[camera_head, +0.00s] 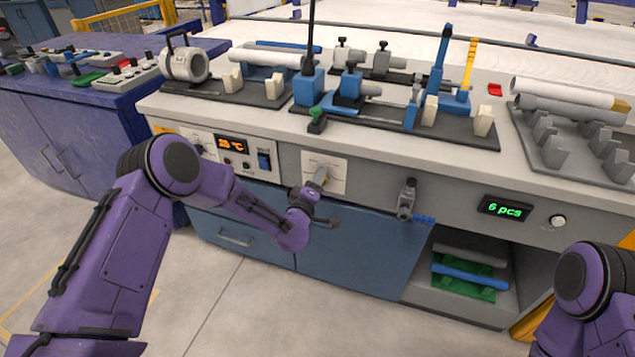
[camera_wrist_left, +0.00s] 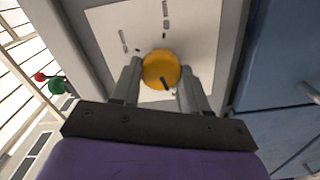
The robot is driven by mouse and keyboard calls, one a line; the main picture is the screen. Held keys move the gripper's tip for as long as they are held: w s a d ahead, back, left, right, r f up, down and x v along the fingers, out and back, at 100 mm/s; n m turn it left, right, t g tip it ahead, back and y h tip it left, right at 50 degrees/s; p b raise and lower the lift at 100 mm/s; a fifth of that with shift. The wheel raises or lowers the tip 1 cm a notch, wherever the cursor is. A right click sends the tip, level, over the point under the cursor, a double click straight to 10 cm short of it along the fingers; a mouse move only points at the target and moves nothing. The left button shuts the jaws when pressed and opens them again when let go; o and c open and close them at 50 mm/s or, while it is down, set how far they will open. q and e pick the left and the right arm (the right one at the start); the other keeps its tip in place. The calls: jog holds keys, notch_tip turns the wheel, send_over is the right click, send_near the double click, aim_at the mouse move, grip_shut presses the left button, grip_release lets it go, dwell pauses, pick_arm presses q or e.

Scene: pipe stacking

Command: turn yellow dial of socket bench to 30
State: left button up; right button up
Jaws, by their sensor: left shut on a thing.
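The yellow dial (camera_wrist_left: 161,67) sits on a white plate (camera_wrist_left: 110,20) with small dark marks in the left wrist view. A dark pointer mark shows on the dial's lower edge. The numbers on the plate are too small to read. My left gripper (camera_wrist_left: 160,76) has one finger on each side of the dial and is shut on it. In the head view my left gripper (camera_head: 318,183) is at the white plate (camera_head: 338,168) on the front of the socket bench (camera_head: 450,185) and mostly hides the dial. My right gripper is out of view.
Left of the plate is a control panel with an orange display (camera_head: 232,143) and a blue switch (camera_head: 264,160). A small valve (camera_head: 406,199) juts out to the right. A green display (camera_head: 505,208) reads "6 pcs". Pipes and clamps stand on the bench top.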

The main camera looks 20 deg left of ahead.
pick_arm(q)
jog(key=o, duration=1)
jog(key=s, duration=1)
jog(key=shift+s+a, duration=0.2)
jog(key=shift+s, duration=0.1)
jog(key=shift+f, duration=0.1)
